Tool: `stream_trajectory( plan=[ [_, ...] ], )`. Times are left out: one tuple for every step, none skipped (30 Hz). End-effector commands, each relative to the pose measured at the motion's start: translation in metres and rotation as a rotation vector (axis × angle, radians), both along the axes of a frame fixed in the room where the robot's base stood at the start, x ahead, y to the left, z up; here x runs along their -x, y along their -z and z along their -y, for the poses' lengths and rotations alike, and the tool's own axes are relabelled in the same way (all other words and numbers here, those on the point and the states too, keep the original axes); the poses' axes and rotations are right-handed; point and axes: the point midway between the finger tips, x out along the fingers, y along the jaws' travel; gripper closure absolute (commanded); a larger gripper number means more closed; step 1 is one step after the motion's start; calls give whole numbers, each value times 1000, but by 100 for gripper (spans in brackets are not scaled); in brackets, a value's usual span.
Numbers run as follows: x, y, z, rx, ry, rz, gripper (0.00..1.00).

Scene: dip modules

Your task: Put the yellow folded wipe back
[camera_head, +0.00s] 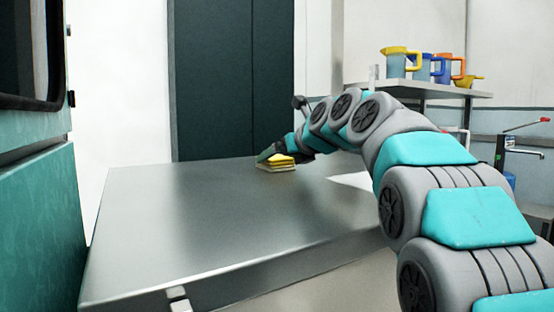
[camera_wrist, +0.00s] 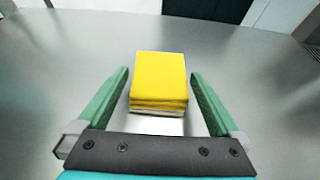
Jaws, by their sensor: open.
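The yellow folded wipe (camera_wrist: 160,76) is the top of a small stack in the wrist view. The lower layers (camera_wrist: 158,108) look yellow and, at the bottom, paler. My gripper (camera_wrist: 160,85) is open, with one green finger on each side of the stack and a visible gap to both. In the head view the yellow wipe (camera_head: 281,160) shows on the stack, which rests on the metal table (camera_head: 200,220). My gripper (camera_head: 268,153) is at the stack there and partly hides it.
A shelf (camera_head: 430,91) at the right carries several coloured jugs (camera_head: 396,65). A tap (camera_head: 508,150) stands at the far right. A teal cabinet (camera_head: 40,230) is at the left, and a dark door (camera_head: 230,80) is behind the table.

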Motion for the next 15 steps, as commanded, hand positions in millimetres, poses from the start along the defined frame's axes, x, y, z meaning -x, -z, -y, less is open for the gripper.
stream_trajectory(
  plan=[
    [6,-3,4,-1,0,0,0],
    [9,-4,6,-2,1,-1,0],
    [14,-6,9,-2,1,-2,0],
    [18,-9,13,-2,1,-2,0],
    [22,-11,16,-2,2,-1,0],
    [29,-15,20,-2,2,1,0],
    [34,-18,23,-2,2,2,0],
    [38,-21,26,-2,2,4,0],
    [44,-24,30,-1,3,4,0],
    [49,-26,34,-1,3,3,0],
    [53,-28,37,-1,2,3,0],
    [60,-31,40,-1,1,3,0],
    [64,-33,43,-1,1,3,0],
    [68,-35,46,-1,1,2,0],
    [72,-37,48,-1,0,0,0]
  ],
)
